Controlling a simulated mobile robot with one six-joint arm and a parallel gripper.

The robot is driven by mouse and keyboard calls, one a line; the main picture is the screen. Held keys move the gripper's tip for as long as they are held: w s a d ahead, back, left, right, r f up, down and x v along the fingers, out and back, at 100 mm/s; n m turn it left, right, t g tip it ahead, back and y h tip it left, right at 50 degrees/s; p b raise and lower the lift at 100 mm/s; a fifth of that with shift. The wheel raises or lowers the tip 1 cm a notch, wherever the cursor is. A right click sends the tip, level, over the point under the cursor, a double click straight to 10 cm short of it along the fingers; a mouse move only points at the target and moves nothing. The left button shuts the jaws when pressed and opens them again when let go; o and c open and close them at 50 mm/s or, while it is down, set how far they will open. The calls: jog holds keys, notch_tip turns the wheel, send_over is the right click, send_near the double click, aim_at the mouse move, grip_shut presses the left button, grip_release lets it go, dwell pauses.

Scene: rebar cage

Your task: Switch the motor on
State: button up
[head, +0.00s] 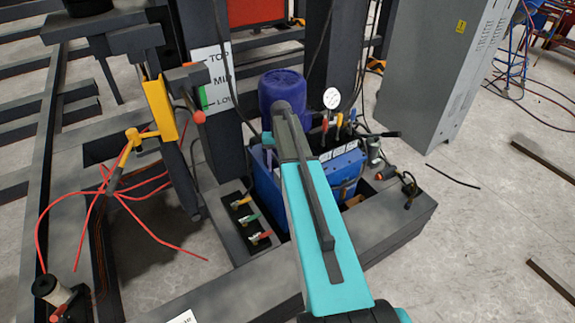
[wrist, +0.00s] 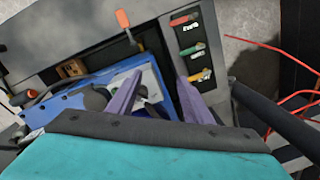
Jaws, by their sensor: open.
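The motor (head: 282,88) is a dark blue-purple cylinder above a blue tank unit (head: 347,163). My arm crosses in front of both in the head view. My gripper (wrist: 160,102) is open, with two purple fingers spread apart over the blue unit in the wrist view. Between the fingers lies a pale panel with small dark and greenish parts, too small to make out. I see nothing held. I cannot tell which part is the motor switch; it may be hidden behind my arm.
Red, green and orange-handled levers (head: 247,218) sit in a dark strip left of the tank. A pressure gauge (head: 331,98) and coloured levers stand behind it. Red cables (head: 107,190) spread at left. A grey cabinet (head: 442,70) stands at right. Floor at right is mostly clear.

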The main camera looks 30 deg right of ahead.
jog(key=w+d+r, duration=0.2)
jog(key=d+r, duration=0.4)
jog(key=r, duration=0.1)
jog(key=shift+w+d+r+m+t, duration=0.2)
jog(key=shift+d+r+m+t, duration=0.1)
jog(key=shift+r+m, duration=0.1)
jog(key=shift+f, duration=0.15)
jog(key=shift+w+a+f+p, duration=0.15)
jog(key=shift+f+p, duration=0.25)
jog(key=shift+f, duration=1.85)
jog(key=shift+w+a+f+p, duration=0.1)
jog(key=shift+f+p, duration=0.35)
jog(key=shift+f, duration=1.85)
jog(key=shift+w+a+f+p, duration=0.15)
jog(key=shift+f+p, duration=0.25)
jog(key=shift+f, duration=1.85)
jog(key=shift+s, duration=0.1)
